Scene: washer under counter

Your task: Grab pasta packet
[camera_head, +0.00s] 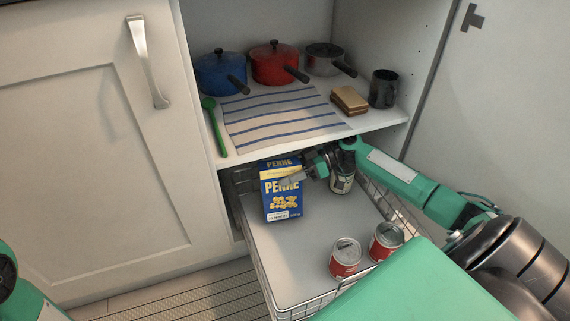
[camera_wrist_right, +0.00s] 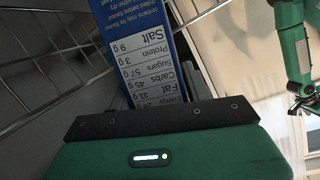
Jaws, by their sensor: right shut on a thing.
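The pasta packet (camera_head: 281,193) is a blue and yellow box marked "PENNE". It stands upright in the pulled-out wire drawer in the head view. My right gripper (camera_head: 297,179) reaches in from the right and is shut on the packet's right side, near its upper part.
The shelf (camera_head: 372,122) above carries pots, a striped cloth, a green spoon, a sandwich and a mug.

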